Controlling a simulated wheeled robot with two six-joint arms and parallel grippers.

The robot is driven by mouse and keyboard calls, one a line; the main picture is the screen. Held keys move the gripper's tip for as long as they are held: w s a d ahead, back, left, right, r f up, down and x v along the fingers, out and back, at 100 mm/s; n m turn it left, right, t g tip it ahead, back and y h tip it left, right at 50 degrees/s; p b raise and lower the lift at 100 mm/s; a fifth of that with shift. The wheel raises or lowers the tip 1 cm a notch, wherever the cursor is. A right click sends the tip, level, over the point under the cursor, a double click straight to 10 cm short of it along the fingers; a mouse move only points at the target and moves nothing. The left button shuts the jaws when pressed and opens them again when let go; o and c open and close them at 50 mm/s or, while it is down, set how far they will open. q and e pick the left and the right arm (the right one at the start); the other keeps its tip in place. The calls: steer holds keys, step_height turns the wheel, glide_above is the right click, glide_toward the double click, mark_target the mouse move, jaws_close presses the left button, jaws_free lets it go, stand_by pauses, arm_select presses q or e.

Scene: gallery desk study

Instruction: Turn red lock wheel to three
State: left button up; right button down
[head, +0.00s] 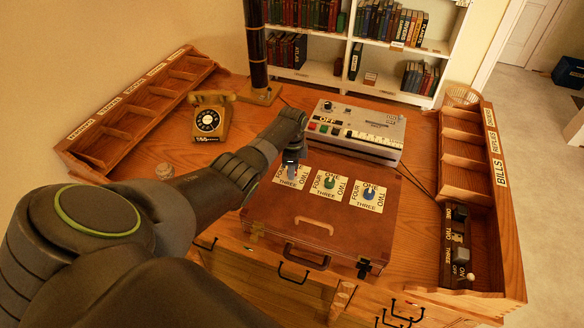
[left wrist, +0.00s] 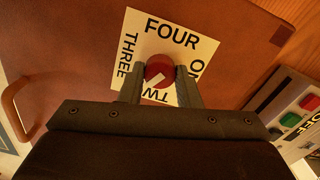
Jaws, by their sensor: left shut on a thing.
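The red lock wheel (left wrist: 160,64) sits on a white card (left wrist: 180,38) printed FOUR, ONE, TWO and THREE around it. The card is on the lid of a brown case (head: 270,212). In the left wrist view, the wheel's white mark points toward the lower left, seemingly between TWO and THREE. My left gripper (head: 291,169) is over the case's left card and shut on the red wheel, one finger on each side. The gripper hides most of the wheel in the head view. My right gripper is not in view.
A green wheel (head: 329,181) and a blue wheel (head: 369,193) stand on cards to the right. Behind the case is a grey device (head: 362,128) with coloured buttons. A telephone (head: 209,118) stands left, and wooden racks (head: 466,158) line both sides.

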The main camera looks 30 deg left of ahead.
arm_select(q)
steer(key=m, duration=0.5)
steer(key=shift+w+r+m, duration=0.1)
steer(key=shift+m, duration=0.3)
steer(key=m+b, duration=0.1)
steer(key=m, duration=0.4)
steer(key=shift+m, duration=0.4)
steer(key=o, duration=1)
